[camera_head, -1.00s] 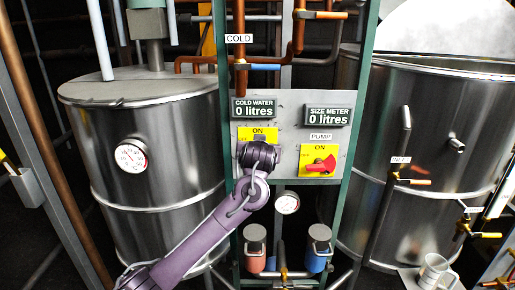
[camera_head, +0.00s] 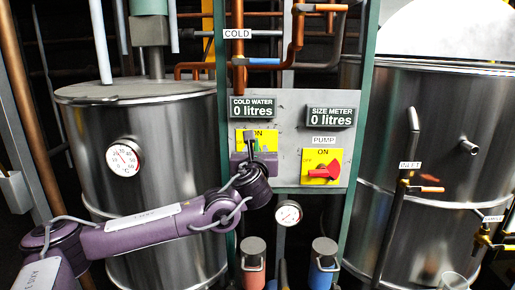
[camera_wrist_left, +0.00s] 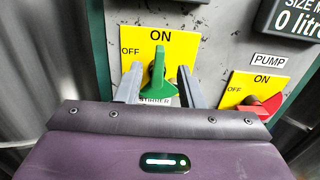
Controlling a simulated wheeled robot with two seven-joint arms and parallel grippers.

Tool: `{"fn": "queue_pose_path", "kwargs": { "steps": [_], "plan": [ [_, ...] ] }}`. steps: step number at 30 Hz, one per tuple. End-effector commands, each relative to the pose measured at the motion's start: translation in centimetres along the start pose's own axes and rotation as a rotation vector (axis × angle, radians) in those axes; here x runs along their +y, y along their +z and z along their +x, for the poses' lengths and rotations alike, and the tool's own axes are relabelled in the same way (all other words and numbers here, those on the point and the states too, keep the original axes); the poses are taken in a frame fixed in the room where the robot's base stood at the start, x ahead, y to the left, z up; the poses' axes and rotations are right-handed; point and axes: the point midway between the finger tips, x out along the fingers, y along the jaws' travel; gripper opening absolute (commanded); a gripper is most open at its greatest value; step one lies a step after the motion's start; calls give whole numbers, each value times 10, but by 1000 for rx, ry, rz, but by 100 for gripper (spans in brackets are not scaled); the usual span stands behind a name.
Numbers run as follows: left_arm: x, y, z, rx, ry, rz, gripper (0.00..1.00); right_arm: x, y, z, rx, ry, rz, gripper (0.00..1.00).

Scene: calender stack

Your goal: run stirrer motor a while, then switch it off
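The green stirrer switch (camera_wrist_left: 158,72) is on a yellow plate marked ON at the top and OFF at the left. Its handle stands about upright, its tip towards ON. In the left wrist view, my left gripper (camera_wrist_left: 159,84) has one grey finger on each side of the handle, with visible gaps, so it is open around or just in front of the switch. In the head view, my left gripper (camera_head: 256,147) is at the yellow plate and hides most of the switch. The stirrer motor (camera_head: 149,28) is above the left steel tank (camera_head: 165,165). My right gripper is not in view.
The red pump switch (camera_head: 328,171) is close to the right on the same panel. Displays for cold water (camera_head: 253,108) and size meter (camera_head: 330,117) above both read 0 litres. A green frame post (camera_head: 358,120) borders the panel, with the right tank (camera_head: 435,130) beyond.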

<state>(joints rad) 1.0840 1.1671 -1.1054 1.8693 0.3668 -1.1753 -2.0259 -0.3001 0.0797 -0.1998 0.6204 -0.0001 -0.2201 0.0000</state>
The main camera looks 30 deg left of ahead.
Motion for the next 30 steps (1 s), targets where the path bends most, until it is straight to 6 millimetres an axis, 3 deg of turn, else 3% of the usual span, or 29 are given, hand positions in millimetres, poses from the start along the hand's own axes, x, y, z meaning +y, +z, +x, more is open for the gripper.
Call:
{"fn": "queue_pose_path", "kwargs": {
  "steps": [15,28,30],
  "plan": [
    [0,2,67,2,2,10,34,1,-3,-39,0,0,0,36],
    [0,-1,77,1,0,10,34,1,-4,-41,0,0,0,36],
    [0,0,77,1,0,10,25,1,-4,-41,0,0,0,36]
  ]
}}
